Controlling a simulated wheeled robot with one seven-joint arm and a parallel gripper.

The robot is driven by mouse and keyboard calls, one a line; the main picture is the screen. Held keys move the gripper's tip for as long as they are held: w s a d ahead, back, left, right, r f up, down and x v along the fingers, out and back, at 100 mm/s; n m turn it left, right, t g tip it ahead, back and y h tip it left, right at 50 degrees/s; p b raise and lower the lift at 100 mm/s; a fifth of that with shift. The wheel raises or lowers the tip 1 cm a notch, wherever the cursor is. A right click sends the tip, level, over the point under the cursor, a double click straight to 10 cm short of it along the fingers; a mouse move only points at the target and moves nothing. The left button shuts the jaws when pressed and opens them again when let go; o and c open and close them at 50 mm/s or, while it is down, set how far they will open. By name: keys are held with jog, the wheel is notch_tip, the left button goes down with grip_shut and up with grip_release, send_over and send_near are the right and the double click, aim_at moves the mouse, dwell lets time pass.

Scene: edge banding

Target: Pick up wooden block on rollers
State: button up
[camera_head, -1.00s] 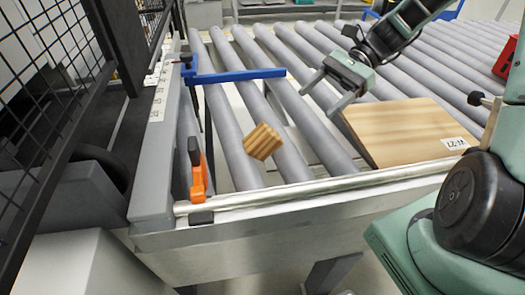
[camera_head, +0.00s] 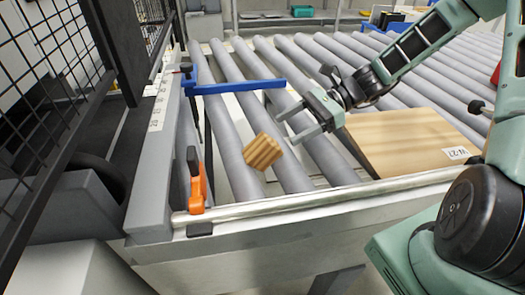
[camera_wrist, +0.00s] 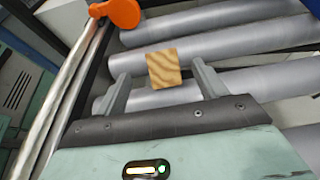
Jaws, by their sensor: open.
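The small wooden block (camera_head: 262,151) rests tilted on the grey rollers (camera_head: 235,140), left of my gripper in the head view. In the wrist view the block (camera_wrist: 163,69) lies ahead of my gripper, between the lines of its two fingers. My gripper (camera_head: 284,130) is open and empty, its fingers pointing left toward the block with a gap between. The fingers (camera_wrist: 160,82) also show apart in the wrist view. Whether the fingertips are level with the block is hard to tell.
A larger wooden board (camera_head: 410,142) with a label lies on the rollers at right. A blue bar (camera_head: 238,87) crosses the rollers behind the block. An orange clamp (camera_head: 196,182) stands at the left frame edge. The front rail (camera_head: 310,201) borders the rollers.

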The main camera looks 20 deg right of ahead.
aim_at(268, 139)
jog(key=shift+x, duration=2.75)
jog(key=shift+w+r, duration=0.1)
jog(key=c, duration=1.1)
